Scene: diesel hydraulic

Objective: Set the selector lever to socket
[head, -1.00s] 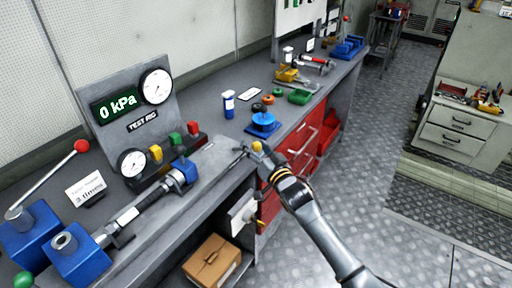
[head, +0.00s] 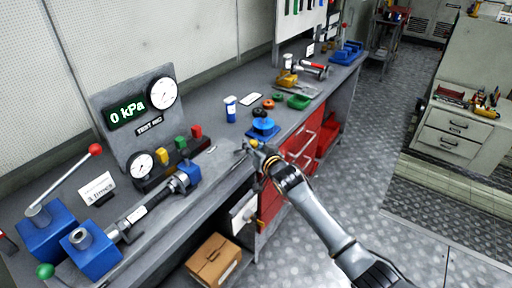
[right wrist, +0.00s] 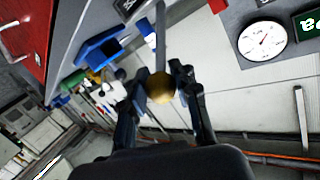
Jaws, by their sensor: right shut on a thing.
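The selector lever is a thin metal rod (right wrist: 161,40) with a yellow ball knob (right wrist: 162,88), seen in the right wrist view. My right gripper (right wrist: 163,95) has its dark fingers on either side of the knob and is shut on it. In the head view my right gripper (head: 257,152) is at the bench's front edge, and only a bit of the yellow knob (head: 254,143) shows. The lever's base and any socket marking cannot be made out. My left gripper is not in view.
A test rig panel (head: 150,128) reading 0 kPa stands behind a blue-ended cylinder (head: 188,174). A blue hand pump (head: 45,232) with a red-knobbed handle is at left. A blue part (head: 263,127) and small rings lie beyond the gripper. A cardboard box (head: 213,260) sits below.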

